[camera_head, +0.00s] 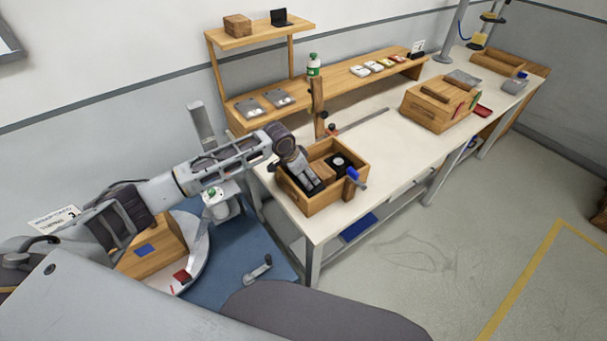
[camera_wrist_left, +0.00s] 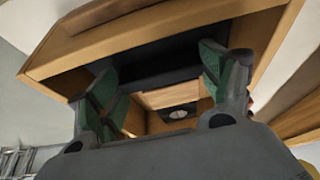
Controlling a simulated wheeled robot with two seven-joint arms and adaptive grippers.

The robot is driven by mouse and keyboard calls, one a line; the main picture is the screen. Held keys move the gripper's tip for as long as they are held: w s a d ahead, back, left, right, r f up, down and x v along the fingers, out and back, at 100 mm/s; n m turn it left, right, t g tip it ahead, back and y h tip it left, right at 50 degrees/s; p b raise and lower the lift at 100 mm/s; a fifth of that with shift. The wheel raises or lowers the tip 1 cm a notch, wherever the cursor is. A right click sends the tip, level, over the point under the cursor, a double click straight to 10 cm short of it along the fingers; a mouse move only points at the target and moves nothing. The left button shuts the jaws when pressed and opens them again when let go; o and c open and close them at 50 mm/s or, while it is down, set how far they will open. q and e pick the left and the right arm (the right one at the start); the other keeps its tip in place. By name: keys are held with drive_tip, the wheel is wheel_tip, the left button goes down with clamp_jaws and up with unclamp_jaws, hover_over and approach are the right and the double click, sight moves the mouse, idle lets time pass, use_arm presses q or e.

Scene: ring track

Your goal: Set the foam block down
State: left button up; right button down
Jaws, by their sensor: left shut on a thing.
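My left gripper (camera_head: 306,182) reaches down into an open wooden box (camera_head: 322,207) at the near left end of the white bench. In the left wrist view its two green-padded fingers (camera_wrist_left: 165,88) are shut on a dark block, which looks like the foam block (camera_wrist_left: 160,66). The block is inside or just over the box; whether it touches the bottom is hidden. A wooden block (camera_head: 325,172) and a dark piece with a white disc (camera_head: 339,160) lie beside the gripper in the box. My right gripper is not in view.
A post with a green-capped bottle (camera_head: 313,66) stands behind the box. A blue-handled tool (camera_head: 356,178) is at its right edge. A closed wooden crate (camera_head: 436,106) stands farther right. The bench top (camera_head: 385,140) between them is mostly clear.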

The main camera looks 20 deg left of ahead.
use_arm(q)
drive_tip(key=o, duration=0.9)
drive_tip(key=v, duration=1.2)
drive_tip(key=shift+r+b, duration=0.1)
drive_tip(key=shift+b, duration=0.2)
